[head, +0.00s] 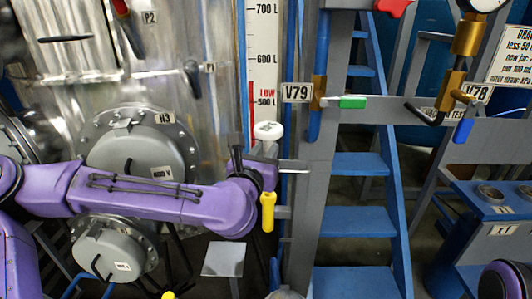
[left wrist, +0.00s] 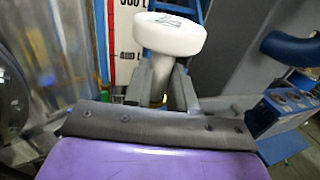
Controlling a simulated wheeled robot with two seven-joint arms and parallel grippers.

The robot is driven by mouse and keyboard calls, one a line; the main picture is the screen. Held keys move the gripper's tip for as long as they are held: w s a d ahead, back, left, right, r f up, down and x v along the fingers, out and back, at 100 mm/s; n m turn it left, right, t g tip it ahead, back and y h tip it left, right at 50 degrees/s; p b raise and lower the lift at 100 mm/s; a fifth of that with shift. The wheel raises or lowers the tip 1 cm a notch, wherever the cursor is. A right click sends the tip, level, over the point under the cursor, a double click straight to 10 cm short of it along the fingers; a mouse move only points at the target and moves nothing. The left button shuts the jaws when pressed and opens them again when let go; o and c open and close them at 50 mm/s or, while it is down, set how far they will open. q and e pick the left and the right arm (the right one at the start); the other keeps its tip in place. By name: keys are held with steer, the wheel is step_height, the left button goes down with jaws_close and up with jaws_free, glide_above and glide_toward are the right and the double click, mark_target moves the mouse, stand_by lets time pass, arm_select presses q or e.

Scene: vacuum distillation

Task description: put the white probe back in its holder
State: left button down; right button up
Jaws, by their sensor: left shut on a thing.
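The white probe (head: 267,131) has a round, flat white head on a narrower pale stem. My left gripper (head: 262,163) is shut on the stem, with the white head above the fingers. In the left wrist view the probe's thick white head (left wrist: 168,36) stands above the two grey fingers (left wrist: 160,85), roughly upright. The lower stem is mostly hidden by the gripper. A short grey bracket (head: 293,167) sticks out from the grey post just right of the gripper; I cannot tell whether it is the holder or whether the probe touches it. My right gripper is not in view.
A yellow-handled thing (head: 267,211) is just below the gripper, close to the grey post (head: 311,205). The steel tank with grey flanges (head: 136,150) stands left, behind my arm. Blue stairs (head: 358,220) and a blue bench (head: 490,222) are to the right.

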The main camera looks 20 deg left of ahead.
arm_select(q)
steer(key=shift+f, duration=0.2)
steer(key=shift+f+b, duration=0.3)
steer(key=shift+b, duration=0.2)
step_height(320, 180, down, 9)
steer(key=b, duration=0.8)
steer(key=shift+r, duration=0.2)
stand_by(1.7)
steer(key=c, duration=0.8)
jaws_free()
steer(key=shift+c, duration=0.2)
steer(key=s+b, duration=1)
steer(key=shift+s, duration=0.25)
